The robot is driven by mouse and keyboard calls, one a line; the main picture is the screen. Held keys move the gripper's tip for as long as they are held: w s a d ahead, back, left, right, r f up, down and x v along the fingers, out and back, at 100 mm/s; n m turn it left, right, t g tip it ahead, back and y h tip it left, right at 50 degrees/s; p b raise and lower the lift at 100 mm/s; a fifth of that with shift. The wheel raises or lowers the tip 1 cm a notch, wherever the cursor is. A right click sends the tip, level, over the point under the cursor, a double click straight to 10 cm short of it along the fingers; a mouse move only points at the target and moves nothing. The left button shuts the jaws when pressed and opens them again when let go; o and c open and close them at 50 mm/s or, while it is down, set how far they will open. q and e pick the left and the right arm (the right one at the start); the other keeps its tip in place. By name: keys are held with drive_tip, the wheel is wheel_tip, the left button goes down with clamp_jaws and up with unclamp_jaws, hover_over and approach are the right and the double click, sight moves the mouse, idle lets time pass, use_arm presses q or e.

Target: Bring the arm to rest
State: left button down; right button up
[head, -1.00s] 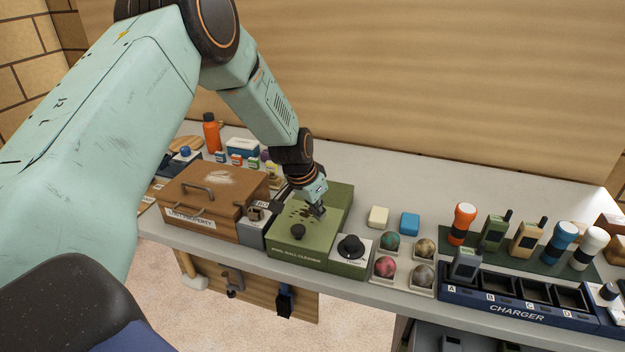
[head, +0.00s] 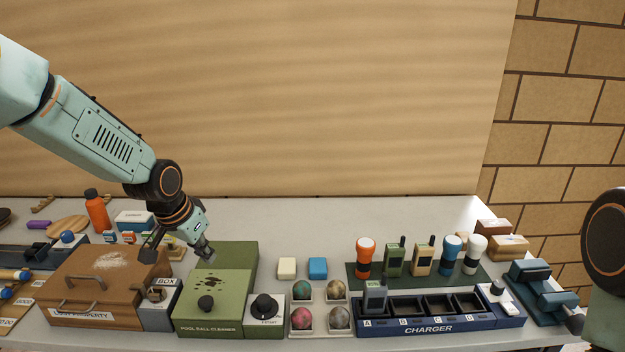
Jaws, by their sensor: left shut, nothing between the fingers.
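My left arm comes in from the left in the head view. My left gripper (head: 207,254) is shut and empty, pointing down above the back part of the green pool ball cleaner (head: 215,300). I cannot tell how far above the cleaner the fingertips are. A dark link of my right arm shows at the right edge, but its gripper is out of view.
Left of the cleaner are a grey box (head: 159,312) and a brown lost property case (head: 105,290). To its right are a ball tray (head: 320,331), a cream block (head: 287,268), a blue block (head: 318,268) and a charger (head: 430,331). Radios and torches stand behind the charger.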

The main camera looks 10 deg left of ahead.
use_arm(q)
drive_tip(key=s+d+f+n+t+b, duration=0.15)
drive_tip(key=s+d+f+b, duration=0.3)
drive_tip(key=f, duration=0.45)
drive_tip(key=s+d+f+n+b, duration=0.25)
drive_tip(key=s+d+f, duration=0.2)
drive_tip(key=f, duration=0.45)
drive_tip(key=s+d+f+g+b, duration=0.1)
drive_tip(key=s+f+b, duration=0.5)
drive_tip(key=s+f, duration=0.6)
drive_tip(key=s+d+f+m+g+b, duration=0.1)
drive_tip(key=s+d+f+g+b, duration=0.1)
drive_tip(key=s+f+g+b, duration=0.2)
drive_tip(key=s+f+b, duration=0.3)
drive_tip(key=s+f, duration=0.5)
drive_tip(key=s, duration=0.3)
drive_tip(key=shift+s+d+y+b, duration=0.15)
drive_tip(key=shift+s+y+b, duration=0.15)
drive_tip(key=shift+s+y, duration=0.1)
drive_tip(key=shift+g, duration=0.25)
